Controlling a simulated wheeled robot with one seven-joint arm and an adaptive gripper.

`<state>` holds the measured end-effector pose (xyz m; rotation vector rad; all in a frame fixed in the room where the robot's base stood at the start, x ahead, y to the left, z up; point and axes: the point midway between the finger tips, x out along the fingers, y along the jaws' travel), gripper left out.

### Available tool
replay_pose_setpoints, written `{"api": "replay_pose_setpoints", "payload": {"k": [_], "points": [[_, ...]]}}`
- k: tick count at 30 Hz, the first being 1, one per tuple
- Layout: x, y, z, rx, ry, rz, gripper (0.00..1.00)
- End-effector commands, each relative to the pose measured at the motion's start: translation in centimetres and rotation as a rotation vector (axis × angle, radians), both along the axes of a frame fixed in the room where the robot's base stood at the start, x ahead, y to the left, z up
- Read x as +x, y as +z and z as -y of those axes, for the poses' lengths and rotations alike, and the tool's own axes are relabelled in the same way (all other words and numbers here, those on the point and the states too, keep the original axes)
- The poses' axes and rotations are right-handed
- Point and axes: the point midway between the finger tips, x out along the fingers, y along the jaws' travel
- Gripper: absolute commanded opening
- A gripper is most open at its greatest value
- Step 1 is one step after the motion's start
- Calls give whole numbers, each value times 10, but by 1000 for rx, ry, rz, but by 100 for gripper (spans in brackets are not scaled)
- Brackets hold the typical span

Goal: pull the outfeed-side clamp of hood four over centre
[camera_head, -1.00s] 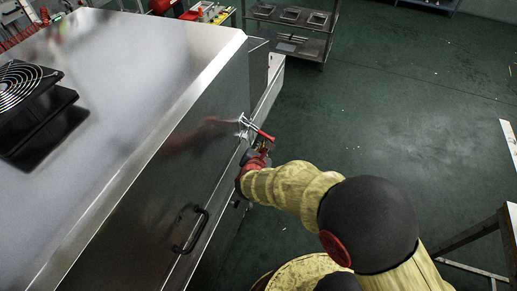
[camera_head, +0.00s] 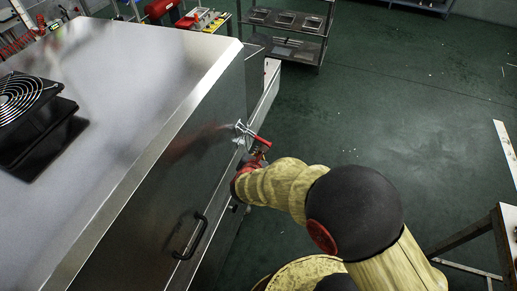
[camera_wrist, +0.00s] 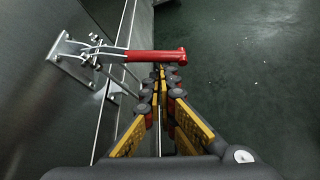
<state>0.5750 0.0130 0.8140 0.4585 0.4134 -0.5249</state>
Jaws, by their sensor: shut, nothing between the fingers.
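The clamp's red handle (camera_head: 264,141) sticks out from the side wall of the steel hood (camera_head: 190,150). Its silvery bracket and wire linkage (camera_head: 241,129) are fixed to that wall near the far end. In the wrist view the red handle (camera_wrist: 155,56) points right, away from the bracket plate (camera_wrist: 68,50). My gripper (camera_wrist: 160,72) is shut and empty, its fingertips right at the handle's outer half, just below it in the picture. I cannot tell whether they touch. In the head view my gripper (camera_head: 257,152) is small and partly hidden by my arm.
A black handle (camera_head: 190,237) juts from the hood wall nearer me. A black fan (camera_head: 22,97) sits on the hood top. A metal rack (camera_head: 290,30) stands behind, and a table frame (camera_head: 475,235) is at right. The green floor between is mostly clear.

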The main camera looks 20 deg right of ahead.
Motion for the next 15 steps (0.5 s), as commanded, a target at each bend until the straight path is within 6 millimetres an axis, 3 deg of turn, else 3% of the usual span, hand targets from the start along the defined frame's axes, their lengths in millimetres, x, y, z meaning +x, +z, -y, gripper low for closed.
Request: {"api": "replay_pose_setpoints", "payload": {"k": [15], "points": [[-5, 30, 7, -219, 0, -160, 0]]}}
